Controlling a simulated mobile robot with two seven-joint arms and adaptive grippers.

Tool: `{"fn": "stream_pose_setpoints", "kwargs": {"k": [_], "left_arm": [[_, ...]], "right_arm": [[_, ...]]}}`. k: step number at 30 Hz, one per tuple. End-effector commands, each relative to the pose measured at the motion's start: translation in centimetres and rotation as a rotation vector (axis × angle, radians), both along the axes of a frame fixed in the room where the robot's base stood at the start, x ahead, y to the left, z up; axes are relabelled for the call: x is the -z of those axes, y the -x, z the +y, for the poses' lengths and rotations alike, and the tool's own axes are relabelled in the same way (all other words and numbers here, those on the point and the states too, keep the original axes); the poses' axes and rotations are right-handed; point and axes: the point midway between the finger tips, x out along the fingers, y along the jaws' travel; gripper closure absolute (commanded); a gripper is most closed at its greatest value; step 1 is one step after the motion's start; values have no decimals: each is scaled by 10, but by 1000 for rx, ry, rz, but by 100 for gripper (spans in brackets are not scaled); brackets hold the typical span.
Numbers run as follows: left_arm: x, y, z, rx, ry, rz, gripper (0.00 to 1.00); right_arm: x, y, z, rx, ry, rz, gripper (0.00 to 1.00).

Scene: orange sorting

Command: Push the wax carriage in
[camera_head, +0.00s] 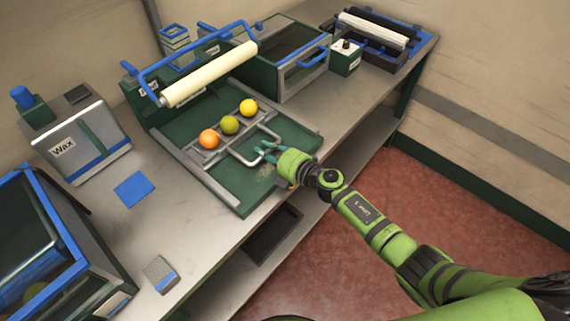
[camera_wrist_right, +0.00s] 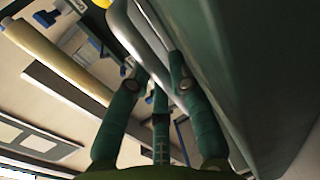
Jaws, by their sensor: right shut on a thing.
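The wax carriage has a U-shaped metal handle (camera_head: 240,157) at its front and lies over a green tray (camera_head: 245,183) with grey side rails. An orange (camera_head: 209,139), a green fruit (camera_head: 230,125) and a yellow fruit (camera_head: 248,107) sit in a row on it, in front of the cream roller (camera_head: 210,74). My right gripper (camera_head: 264,151) is at the right side of the handle, shut on it. In the right wrist view the fingers (camera_wrist_right: 157,65) are around the silver handle bar (camera_wrist_right: 138,38). My left gripper is out of view.
A box labelled Wax (camera_head: 82,143) and a blue pad (camera_head: 134,189) are left of the tray. A glass-fronted green cabinet (camera_head: 290,55) stands behind right. A small block (camera_head: 160,273) is near the bench's front-left, beside a blue-framed case (camera_head: 45,250). Open floor lies right of the bench.

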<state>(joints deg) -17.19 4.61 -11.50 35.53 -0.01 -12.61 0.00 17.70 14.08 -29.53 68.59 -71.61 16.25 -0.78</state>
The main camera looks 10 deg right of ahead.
Motion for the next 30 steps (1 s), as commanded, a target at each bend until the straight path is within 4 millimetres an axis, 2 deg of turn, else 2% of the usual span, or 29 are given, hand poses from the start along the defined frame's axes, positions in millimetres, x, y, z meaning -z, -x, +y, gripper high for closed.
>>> {"fn": "stream_pose_setpoints", "kwargs": {"k": [4, 12, 13, 14, 15, 30], "left_arm": [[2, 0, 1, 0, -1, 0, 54], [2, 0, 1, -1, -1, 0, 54], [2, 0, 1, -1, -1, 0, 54], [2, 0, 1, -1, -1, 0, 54], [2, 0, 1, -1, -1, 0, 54], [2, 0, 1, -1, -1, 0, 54]], "right_arm": [[3, -7, 6, -1, 4, 5, 100], [2, -7, 6, -1, 4, 4, 100], [2, -7, 6, -1, 4, 4, 71], [2, -7, 6, -1, 4, 4, 59], [2, -7, 6, -1, 4, 4, 54], [8, -4, 5, -1, 8, 13, 54]]}}
